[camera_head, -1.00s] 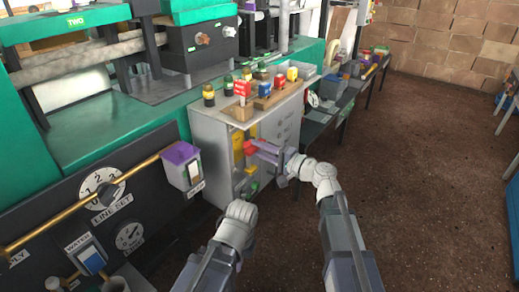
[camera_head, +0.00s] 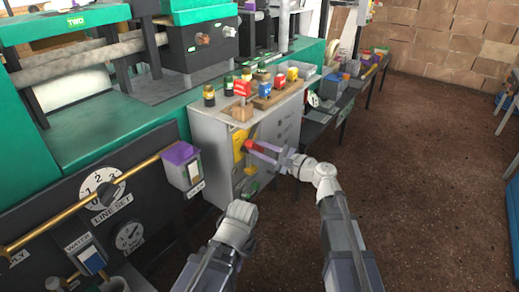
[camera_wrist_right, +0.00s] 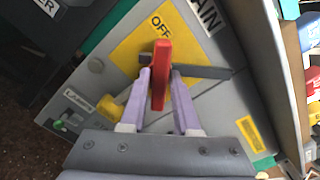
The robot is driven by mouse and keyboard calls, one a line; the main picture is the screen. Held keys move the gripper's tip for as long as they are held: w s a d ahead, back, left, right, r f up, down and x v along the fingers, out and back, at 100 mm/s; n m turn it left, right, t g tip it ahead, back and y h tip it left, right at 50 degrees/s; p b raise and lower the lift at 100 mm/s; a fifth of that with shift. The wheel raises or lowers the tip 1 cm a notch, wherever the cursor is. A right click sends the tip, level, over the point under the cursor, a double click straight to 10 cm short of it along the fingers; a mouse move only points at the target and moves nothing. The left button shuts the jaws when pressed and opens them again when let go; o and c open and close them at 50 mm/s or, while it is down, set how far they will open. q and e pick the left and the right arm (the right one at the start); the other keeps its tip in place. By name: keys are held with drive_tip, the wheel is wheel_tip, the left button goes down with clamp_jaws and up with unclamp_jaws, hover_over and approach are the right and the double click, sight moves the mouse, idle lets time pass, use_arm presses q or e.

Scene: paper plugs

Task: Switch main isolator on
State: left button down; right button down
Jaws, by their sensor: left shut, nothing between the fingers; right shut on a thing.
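The main isolator has a red handle (camera_wrist_right: 160,75) on a yellow plate (camera_wrist_right: 140,45) marked OFF, on the grey cabinet's front. My right gripper (camera_wrist_right: 160,100) is shut on the red handle, one finger on each side. In the head view the handle (camera_head: 249,145) shows just past the fingertips of my right gripper (camera_head: 262,150). The handle's pointing relative to the ON mark cannot be told. My left gripper (camera_head: 243,211) is shut and empty, low in front of the cabinet; its fingers are hardly visible.
The grey cabinet (camera_head: 213,145) carries several bottles and coloured blocks on top. A purple-topped box (camera_head: 182,165) on a brass rod (camera_head: 80,205) juts out to the left. A green button (camera_wrist_right: 58,124) sits low on the panel. The floor (camera_head: 430,180) to the right is clear.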

drive_tip(key=m, duration=0.4)
drive_tip(key=shift+m, duration=0.3)
drive_tip(key=m, duration=0.4)
drive_tip(key=shift+m, duration=0.4)
drive_tip(key=c, duration=0.8)
unclamp_jaws()
drive_tip(key=shift+o, duration=0.2)
drive_tip(key=shift+d, duration=0.1)
drive_tip(key=v, duration=0.7)
drive_tip(key=shift+s+d, duration=0.25)
